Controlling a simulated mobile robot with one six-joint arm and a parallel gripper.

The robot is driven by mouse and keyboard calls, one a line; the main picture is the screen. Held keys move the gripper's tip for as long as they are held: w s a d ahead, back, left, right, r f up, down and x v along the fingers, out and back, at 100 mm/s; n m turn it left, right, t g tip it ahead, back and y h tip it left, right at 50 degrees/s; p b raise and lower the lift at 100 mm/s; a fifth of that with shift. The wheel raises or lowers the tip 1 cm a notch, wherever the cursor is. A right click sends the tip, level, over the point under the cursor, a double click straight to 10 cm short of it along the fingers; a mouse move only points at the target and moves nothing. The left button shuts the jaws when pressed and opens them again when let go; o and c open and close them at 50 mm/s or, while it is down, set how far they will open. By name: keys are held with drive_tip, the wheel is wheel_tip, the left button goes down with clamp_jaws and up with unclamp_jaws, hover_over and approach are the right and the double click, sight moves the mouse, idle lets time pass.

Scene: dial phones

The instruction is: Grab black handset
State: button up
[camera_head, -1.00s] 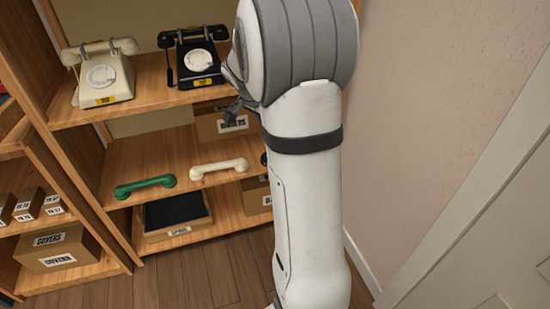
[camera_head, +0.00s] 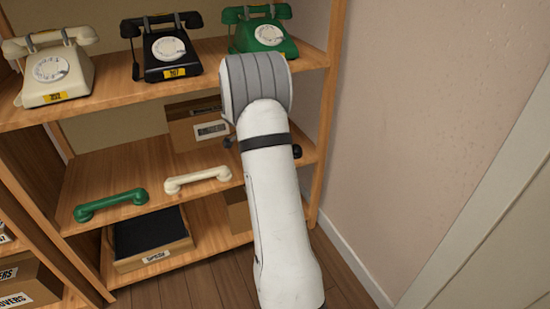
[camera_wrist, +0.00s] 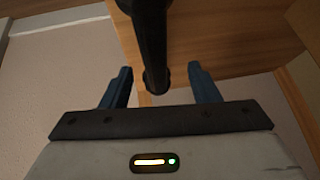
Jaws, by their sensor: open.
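The loose black handset (camera_wrist: 153,45) runs down from the top of the wrist view, with its near end between the two blue fingers of my gripper (camera_wrist: 160,69). The gripper is open, with a finger on each side and a visible gap to the handset. In the head view, a black end of the handset (camera_head: 297,152) shows on the middle shelf, right of my arm. My arm covers the rest of it, and most of my gripper is hidden there.
A cream handset (camera_head: 198,179) and a green handset (camera_head: 110,205) lie left on the middle shelf (camera_head: 105,170). Cream (camera_head: 58,72), black (camera_head: 168,52) and green (camera_head: 262,35) phones stand above. Boxes sit behind and below. A wall (camera_head: 420,110) is at the right.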

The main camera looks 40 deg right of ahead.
drive_tip(key=x, duration=0.4)
drive_tip(key=shift+s+d+f, duration=0.25)
drive_tip(key=shift+c, duration=0.2)
clamp_jaws()
